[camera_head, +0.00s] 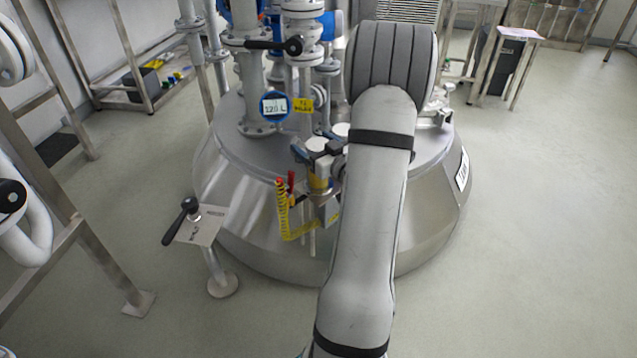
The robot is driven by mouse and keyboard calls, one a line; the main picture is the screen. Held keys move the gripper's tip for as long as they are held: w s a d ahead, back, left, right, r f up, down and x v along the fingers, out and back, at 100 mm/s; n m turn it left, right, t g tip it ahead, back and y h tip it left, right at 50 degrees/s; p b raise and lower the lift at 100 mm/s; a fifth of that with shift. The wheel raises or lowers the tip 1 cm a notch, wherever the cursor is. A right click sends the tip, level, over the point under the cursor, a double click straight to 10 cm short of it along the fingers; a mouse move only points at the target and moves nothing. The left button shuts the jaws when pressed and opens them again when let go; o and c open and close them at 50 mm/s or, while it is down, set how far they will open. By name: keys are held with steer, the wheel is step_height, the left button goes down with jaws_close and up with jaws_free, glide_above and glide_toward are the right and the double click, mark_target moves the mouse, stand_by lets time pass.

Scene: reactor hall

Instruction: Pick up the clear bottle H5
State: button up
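I cannot make out a clear bottle marked H5 anywhere in the head view. My arm, in a grey padded cover, rises from the bottom edge to the upper middle and bends there. My gripper cannot be seen. The arm hides part of the steel vessel behind it, and a bottle there would be hidden too.
A large steel reactor vessel (240,200) with pipes and valves fills the middle. A metal frame (90,240) stands left, a small table (519,33) back right. Floor at right is clear.

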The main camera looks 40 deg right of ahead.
steer(key=c, duration=1.6)
step_height(320, 180, up, 10)
steer(key=p, duration=0.4)
steer(key=shift+r, duration=0.1)
